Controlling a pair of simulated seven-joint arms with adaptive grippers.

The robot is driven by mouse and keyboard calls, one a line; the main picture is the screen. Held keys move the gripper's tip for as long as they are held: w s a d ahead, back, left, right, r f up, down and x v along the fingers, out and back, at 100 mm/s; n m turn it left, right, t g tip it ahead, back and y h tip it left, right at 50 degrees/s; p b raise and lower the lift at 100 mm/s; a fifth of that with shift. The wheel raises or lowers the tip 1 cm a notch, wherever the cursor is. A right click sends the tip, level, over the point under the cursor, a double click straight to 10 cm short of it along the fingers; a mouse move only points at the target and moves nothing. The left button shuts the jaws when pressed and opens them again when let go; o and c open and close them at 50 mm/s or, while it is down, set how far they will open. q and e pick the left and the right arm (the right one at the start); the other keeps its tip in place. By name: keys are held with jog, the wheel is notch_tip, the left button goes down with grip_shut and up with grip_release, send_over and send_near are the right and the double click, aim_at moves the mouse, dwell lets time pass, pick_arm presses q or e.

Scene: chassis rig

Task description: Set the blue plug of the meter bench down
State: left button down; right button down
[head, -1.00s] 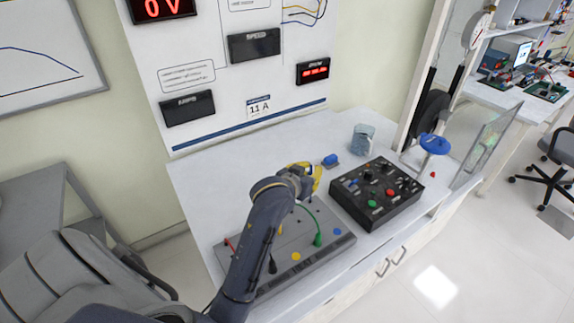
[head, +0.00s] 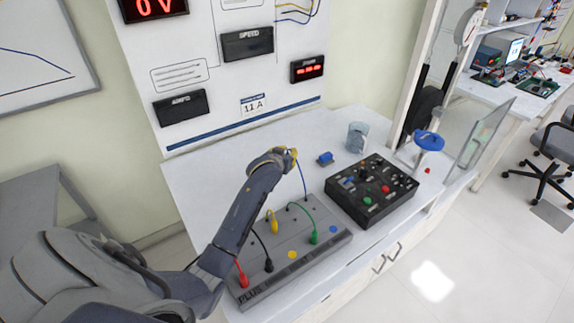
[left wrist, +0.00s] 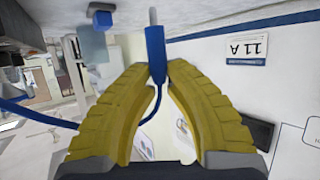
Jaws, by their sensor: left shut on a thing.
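My left gripper (head: 292,155) is above the white worktop, behind the grey meter bench (head: 325,244). In the left wrist view its yellow fingers (left wrist: 158,70) are shut on the blue plug (left wrist: 155,45), whose grey metal pin points away from the gripper. The blue cable (left wrist: 40,117) curves off from the plug; it also shows in the head view (head: 303,182), running down toward the bench's back edge. The plug itself is hidden by the gripper in the head view. The bench has a yellow disc (head: 292,254) and a blue disc (head: 333,229) on its top. My right gripper is out of view.
Red (head: 241,275), black (head: 268,264), yellow (head: 273,222) and green (head: 314,236) plugs stand on the bench. A black button box (head: 352,209), small blue block (head: 325,158) and glass beaker (head: 357,137) are to the right. The worktop left of the arm is clear.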

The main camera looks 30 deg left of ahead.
pick_arm(q)
jog(key=shift+f, duration=3.05)
jog(key=shift+f, duration=0.15)
jog(key=c, duration=1.4)
grip_release()
jog(key=shift+r, duration=0.2)
jog(key=v, duration=1.2)
jog(key=shift+s+f, duration=0.1)
